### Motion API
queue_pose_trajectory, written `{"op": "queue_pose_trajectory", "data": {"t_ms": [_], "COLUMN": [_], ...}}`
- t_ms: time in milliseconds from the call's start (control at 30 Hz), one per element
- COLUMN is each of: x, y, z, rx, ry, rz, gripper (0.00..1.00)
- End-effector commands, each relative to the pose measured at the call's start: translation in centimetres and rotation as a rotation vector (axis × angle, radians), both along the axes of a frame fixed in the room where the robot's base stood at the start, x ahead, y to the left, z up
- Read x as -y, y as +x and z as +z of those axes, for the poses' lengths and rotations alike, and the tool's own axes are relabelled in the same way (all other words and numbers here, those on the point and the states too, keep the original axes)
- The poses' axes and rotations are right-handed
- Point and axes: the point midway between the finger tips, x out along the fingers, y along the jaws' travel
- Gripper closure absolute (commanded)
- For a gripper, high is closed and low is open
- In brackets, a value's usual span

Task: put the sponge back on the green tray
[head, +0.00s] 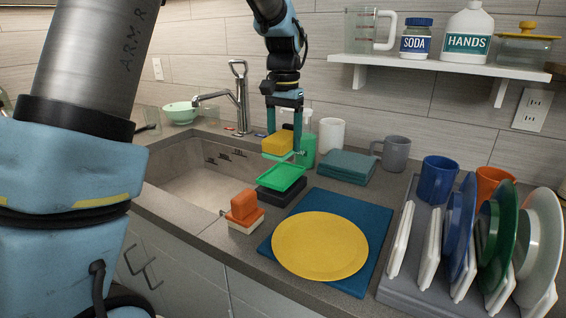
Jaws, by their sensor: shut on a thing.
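A yellow sponge (278,142) is between the fingers of my gripper (285,133), which is shut on it. A thin green layer shows along the sponge's underside. The green tray (282,179) is directly below, with a small gap between it and the sponge. The tray's top looks empty, and it stands on a dark block (281,193) on the counter beside the sink. My fingers partly hide the sponge.
An orange sponge on a pale base (243,209) stands left of the tray. A yellow plate (320,246) lies on a blue mat (347,206) in front. A green bottle (308,150), folded teal cloths (346,166) and mugs are behind. The sink (205,177) is left, a dish rack (407,290) right.

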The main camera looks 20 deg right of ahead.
Motion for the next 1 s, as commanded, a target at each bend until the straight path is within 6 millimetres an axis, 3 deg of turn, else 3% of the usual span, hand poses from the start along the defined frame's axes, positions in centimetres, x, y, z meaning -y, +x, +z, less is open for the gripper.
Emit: {"op": "queue_pose_trajectory", "data": {"t_ms": [433, 867, 900, 1000], "x": [-0.1, 0.0, 0.0, 0.0], "y": [0.0, 0.0, 0.0, 0.0], "z": [-5.3, -6.3, -6.3, -6.2], "rx": [0.0, 0.001, 0.001, 0.001], "ry": [0.002, 0.001, 0.001, 0.001], "rz": [0.0, 0.0, 0.0, 0.0], "gripper": [0.8, 0.8, 0.26, 0.15]}}
